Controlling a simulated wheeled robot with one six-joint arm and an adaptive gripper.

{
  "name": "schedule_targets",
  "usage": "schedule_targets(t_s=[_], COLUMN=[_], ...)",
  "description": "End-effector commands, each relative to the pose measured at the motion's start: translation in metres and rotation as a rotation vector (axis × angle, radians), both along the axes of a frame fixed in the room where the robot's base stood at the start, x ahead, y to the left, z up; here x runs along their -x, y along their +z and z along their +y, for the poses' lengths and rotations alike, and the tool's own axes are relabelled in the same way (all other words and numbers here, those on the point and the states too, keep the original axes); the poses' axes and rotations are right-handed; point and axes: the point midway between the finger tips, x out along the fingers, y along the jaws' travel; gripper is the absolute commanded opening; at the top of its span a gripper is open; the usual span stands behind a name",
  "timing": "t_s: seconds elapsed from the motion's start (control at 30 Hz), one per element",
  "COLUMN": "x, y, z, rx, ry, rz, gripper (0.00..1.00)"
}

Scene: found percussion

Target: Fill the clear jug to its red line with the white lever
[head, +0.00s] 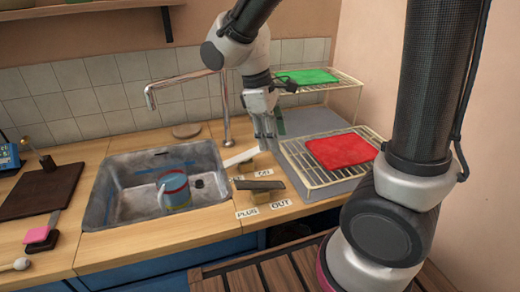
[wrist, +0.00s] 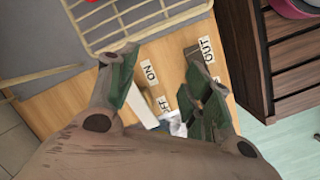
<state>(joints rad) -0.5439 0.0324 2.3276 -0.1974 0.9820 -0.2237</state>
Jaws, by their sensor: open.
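The clear jug (head: 174,192) stands upright in the sink, with a red band and blue and yellowish colour showing. Its water level cannot be told. The white lever (head: 240,157) is right of the sink, by the tap's foot, and slants up to the right. Part of it shows between my fingers in the wrist view (wrist: 141,104). My gripper (head: 266,130) is open and empty, above and just right of the lever's right end. I cannot tell whether a finger touches it. In the wrist view, ON and OFF labels (wrist: 150,73) lie beyond the gap between my fingers.
The tap (head: 180,80) reaches over the sink (head: 112,212). A dark lever (head: 259,184) is in front of the white one, near PLUG and OUT labels (head: 282,204). A wire rack (head: 300,165) with a red cloth (head: 341,150) stands close right of my gripper.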

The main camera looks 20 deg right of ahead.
Motion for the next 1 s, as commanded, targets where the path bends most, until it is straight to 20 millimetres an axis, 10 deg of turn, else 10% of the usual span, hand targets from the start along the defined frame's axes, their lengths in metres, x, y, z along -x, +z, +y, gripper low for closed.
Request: schedule_targets(t_s=[0.17,0.3,1.0], x=[-0.04,-0.068,-0.068], y=[-0.03,-0.017,-0.087], z=[0.036,0.039,0.008], rx=[0.098,0.122,0.122], ry=[0.353,0.576,0.658], rz=[0.099,0.111,0.139], gripper=[0.5,0.5,0.5])
